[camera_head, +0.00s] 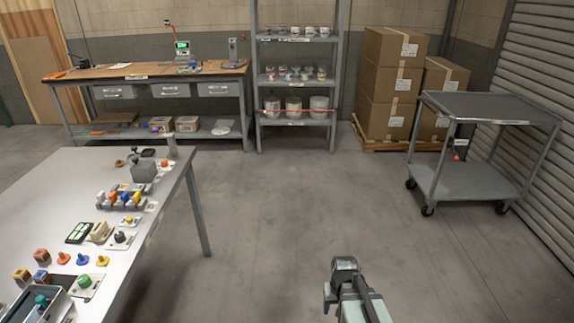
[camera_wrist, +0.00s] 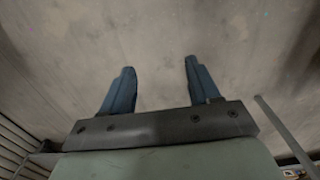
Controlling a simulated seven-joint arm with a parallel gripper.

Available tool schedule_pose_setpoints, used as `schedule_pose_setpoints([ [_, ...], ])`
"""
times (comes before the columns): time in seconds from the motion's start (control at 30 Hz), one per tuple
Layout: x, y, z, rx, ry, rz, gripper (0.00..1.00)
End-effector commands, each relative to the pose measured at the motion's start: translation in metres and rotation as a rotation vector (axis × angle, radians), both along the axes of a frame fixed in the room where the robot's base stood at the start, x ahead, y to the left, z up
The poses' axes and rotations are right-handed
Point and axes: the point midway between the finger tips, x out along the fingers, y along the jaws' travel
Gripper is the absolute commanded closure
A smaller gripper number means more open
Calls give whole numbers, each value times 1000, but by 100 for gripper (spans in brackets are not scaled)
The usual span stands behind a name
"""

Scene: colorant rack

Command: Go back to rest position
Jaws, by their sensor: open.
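My gripper shows in the wrist view (camera_wrist: 160,88) with its two blue fingers spread apart and nothing between them. Past the fingers there is only a plain grey-brown surface. In the head view, part of my arm shows at the bottom, right of centre, over bare floor and well to the right of the white table (camera_head: 172,188). The fingertips cannot be made out in the head view. A rack of colorant bottles (camera_head: 125,197) stands on the table, apart from my arm.
Small coloured pieces, boxes and a grey tray (camera_head: 45,300) lie on the table. A workbench (camera_head: 150,72), a shelf unit (camera_head: 297,80), stacked cartons (camera_head: 392,82) and a grey cart (camera_head: 485,107) stand at the back. The floor (camera_head: 290,210) in the middle is clear.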

Motion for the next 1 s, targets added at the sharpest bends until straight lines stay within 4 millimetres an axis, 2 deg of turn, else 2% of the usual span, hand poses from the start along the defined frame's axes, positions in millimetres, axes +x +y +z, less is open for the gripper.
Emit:
schedule_pose_setpoints([
  [0.07,-9,-13,-4,0,1,-35,39],
  [0.27,-30,-9,-33,0,63,-26,39],
  [0.47,-62,-9,-65,-2,136,-26,39],
  [0.7,-119,-9,-113,-3,257,-26,39],
  [1.0,-199,-10,-164,-5,411,-27,39],
])
